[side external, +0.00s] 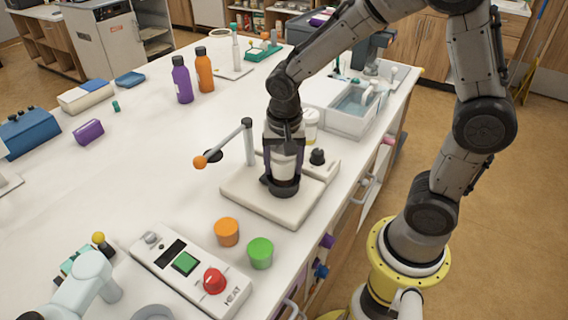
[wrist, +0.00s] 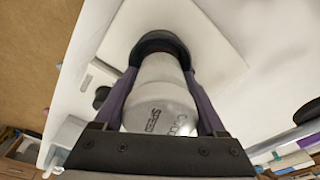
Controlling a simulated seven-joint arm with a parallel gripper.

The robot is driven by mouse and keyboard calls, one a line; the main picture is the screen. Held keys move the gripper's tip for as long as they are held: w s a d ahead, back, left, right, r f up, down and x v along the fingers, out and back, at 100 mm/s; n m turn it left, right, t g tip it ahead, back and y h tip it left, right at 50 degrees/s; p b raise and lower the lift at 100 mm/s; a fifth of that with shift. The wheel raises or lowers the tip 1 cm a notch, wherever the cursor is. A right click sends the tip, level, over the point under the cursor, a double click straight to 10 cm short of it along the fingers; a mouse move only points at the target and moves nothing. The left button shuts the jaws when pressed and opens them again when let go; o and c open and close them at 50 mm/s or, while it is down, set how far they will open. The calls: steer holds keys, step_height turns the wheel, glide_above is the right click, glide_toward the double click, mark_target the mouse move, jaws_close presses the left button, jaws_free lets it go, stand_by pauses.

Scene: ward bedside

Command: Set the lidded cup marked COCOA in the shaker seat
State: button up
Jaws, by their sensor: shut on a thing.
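A pale lidded cup (side external: 284,165) is upright between my gripper's fingers, over the dark round seat (side external: 283,189) of the white shaker (side external: 258,205). In the wrist view the cup (wrist: 160,75) has its far end at or inside the dark seat ring (wrist: 160,39); I cannot tell whether it rests on the bottom. Lettering near its top starts with C; the rest is not clear, and the word SPEED shows beside it. My gripper (side external: 283,150) is shut on the cup, with a purple finger on each side (wrist: 160,85).
A lever with an orange ball (side external: 200,162) stands left of the seat, and a black knob (side external: 317,156) right of it. Another pale container (side external: 310,122) is behind. Orange (side external: 227,232) and green (side external: 260,253) cups and a HEAT panel (side external: 190,272) are in front. The counter's left middle is clear.

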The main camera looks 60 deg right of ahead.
steer(key=shift+s+f, duration=0.3)
steer(key=shift+f, duration=0.5)
steer(key=o, duration=1.6)
steer(key=shift+c, duration=0.2)
steer(key=shift+w+r, duration=0.2)
steer(key=shift+r, duration=4)
